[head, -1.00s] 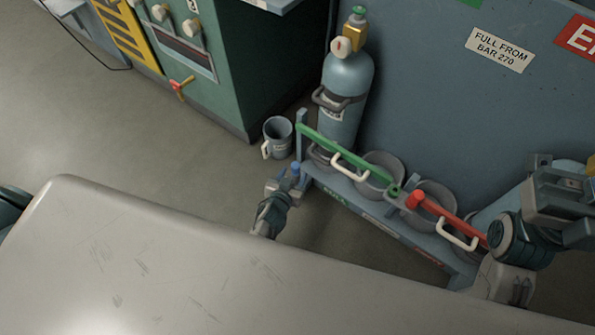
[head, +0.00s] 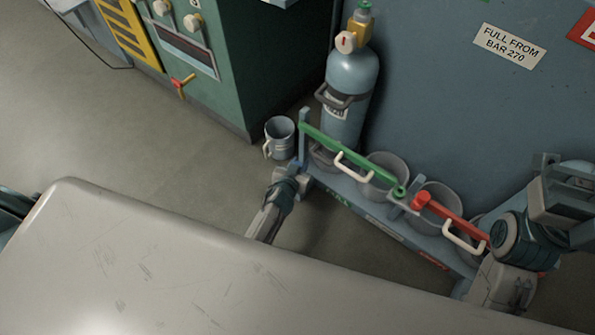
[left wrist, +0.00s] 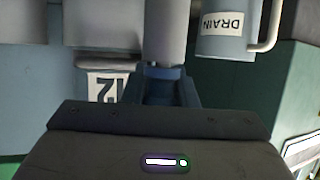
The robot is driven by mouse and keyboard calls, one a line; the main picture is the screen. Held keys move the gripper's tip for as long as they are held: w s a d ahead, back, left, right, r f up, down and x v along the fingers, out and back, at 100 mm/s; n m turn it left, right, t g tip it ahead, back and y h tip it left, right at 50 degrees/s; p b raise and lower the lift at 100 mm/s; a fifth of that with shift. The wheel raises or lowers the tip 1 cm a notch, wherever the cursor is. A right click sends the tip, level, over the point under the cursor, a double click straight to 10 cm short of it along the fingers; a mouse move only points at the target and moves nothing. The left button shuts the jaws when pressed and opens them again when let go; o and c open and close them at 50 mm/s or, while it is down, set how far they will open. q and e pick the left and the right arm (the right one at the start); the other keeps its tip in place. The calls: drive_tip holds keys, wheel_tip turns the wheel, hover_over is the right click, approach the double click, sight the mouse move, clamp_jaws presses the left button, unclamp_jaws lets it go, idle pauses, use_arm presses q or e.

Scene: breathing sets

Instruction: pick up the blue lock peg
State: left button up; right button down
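The blue lock peg showed a second ago in the head view at the left end of the bottle rack (head: 385,212); now my left gripper (head: 278,178) covers that spot. My left gripper is low beside the rack's left post. In the left wrist view, a small blue piece (left wrist: 163,72), seemingly the peg, sits at the fingertips (left wrist: 168,88), below a grey cylinder. I cannot tell whether the fingers are closed on it. My right arm is at the right edge of the head view, and its finger opening is not clear.
A grey mug (head: 279,138) stands on the floor just left of the rack; its DRAIN label shows in the left wrist view (left wrist: 226,25). A gas bottle (head: 350,85) stands behind a green bar (head: 345,155). A red bar (head: 450,218) is further right. A pale surface (head: 150,265) fills the foreground.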

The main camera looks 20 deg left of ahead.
use_arm(q)
drive_tip(key=c, duration=0.3)
drive_tip(key=shift+r, duration=0.1)
